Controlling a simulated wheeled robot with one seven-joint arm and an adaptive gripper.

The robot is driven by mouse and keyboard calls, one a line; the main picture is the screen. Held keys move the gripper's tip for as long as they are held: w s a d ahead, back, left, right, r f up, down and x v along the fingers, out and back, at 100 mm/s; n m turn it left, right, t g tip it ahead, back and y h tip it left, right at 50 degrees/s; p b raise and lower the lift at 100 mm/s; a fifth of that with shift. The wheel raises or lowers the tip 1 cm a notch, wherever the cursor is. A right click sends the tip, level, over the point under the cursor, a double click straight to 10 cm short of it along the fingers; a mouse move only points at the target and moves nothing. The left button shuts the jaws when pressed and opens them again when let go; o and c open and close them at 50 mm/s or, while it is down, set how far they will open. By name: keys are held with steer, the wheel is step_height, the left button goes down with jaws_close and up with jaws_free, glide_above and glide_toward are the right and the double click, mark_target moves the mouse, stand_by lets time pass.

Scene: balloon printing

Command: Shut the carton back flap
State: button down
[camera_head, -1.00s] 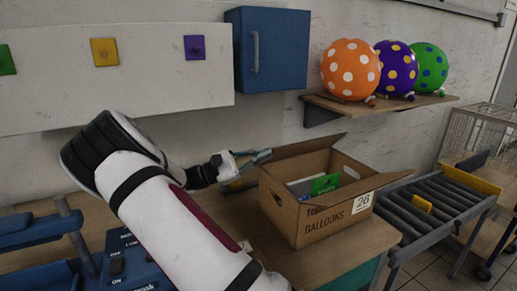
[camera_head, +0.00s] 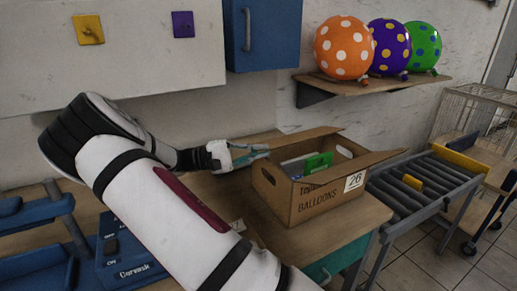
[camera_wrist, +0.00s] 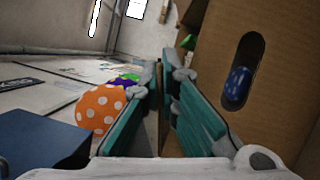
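The open brown carton (camera_head: 303,205), marked BALLOONS and 26, stands on the wooden table. Green and grey items (camera_head: 318,160) lie inside. My gripper (camera_head: 262,152) is at the carton's back left corner, beside the back flap. In the wrist view its teal fingers (camera_wrist: 160,88) are slightly apart, with a thin brown edge between them; contact is unclear. A carton wall with a hand hole (camera_wrist: 262,50) fills the right of that view.
A roller conveyor (camera_head: 425,190) stands right of the carton. A shelf (camera_head: 370,85) with orange, purple and green dotted balloons hangs behind it. A blue wall box (camera_head: 275,35) is above my gripper. A blue machine (camera_head: 125,255) is at the left.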

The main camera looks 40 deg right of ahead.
stand_by(0.4)
steer(key=c, duration=1.8)
jaws_free()
steer(key=shift+w+a+f, duration=0.1)
steer(key=shift+v, duration=3.85)
steer(key=shift+c, duration=0.4)
